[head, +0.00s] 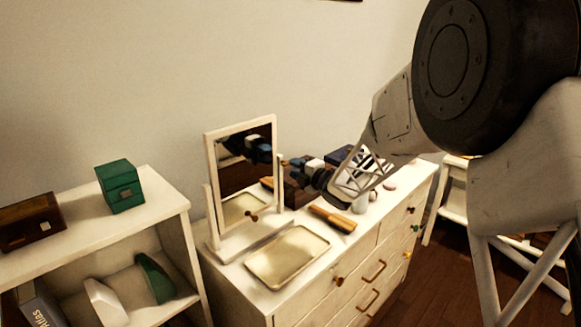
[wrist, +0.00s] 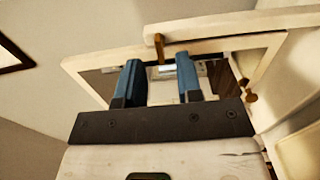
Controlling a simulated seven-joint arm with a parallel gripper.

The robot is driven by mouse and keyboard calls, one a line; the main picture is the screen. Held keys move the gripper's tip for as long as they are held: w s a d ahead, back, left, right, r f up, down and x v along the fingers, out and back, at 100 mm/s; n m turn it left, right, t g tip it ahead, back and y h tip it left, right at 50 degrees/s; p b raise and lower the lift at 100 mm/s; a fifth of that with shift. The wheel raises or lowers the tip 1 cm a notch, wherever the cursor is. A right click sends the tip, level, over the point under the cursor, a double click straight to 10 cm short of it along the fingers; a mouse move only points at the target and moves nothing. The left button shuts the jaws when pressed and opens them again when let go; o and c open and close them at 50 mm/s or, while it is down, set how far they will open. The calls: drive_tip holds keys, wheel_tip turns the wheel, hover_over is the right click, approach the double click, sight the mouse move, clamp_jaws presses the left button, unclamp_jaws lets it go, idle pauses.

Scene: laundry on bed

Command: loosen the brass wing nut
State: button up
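The brass wing nut (wrist: 159,46) shows in the wrist view as a small upright brass piece at the end of the white post, with a short silvery part below it. My gripper (wrist: 158,62) is open. Its two blue fingers stand apart, with the wing nut a little past their tips and between them in the picture. I cannot tell whether they touch it. In the head view my gripper (head: 287,162) is at the right side of the white-framed mirror (head: 209,165), and the wing nut there is hidden or too small to make out.
A brass knob (head: 252,217) shows low on the mirror frame. A cream tray (head: 288,256), a wooden brush (head: 332,218) and a dark box (head: 343,156) are on the white dresser (head: 240,293). A shelf with a green box (head: 121,186) stands left.

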drive_tip(key=shift+v, duration=2.05)
drive_tip(key=shift+r, duration=0.1)
drive_tip(key=s+d+r+m+g+h, duration=0.1)
drive_tip(key=s+d+r+m+h, duration=0.3)
drive_tip(key=s+d+m+h, duration=0.35)
drive_tip(key=s+d+r+m+h, duration=0.4)
drive_tip(key=s+d+m+h, duration=0.15)
drive_tip(key=s+m, duration=0.4)
drive_tip(key=s+f+m+g, duration=0.2)
drive_tip(key=s+m+g, duration=0.2)
drive_tip(key=s, duration=1.2)
drive_tip(key=s+f+m+g, duration=0.2)
drive_tip(key=s+m+g, duration=0.3)
drive_tip(key=s, duration=1.1)
drive_tip(key=shift+s+d+m, duration=0.2)
drive_tip(key=shift+d+m, duration=0.2)
drive_tip(key=shift+m, duration=0.3)
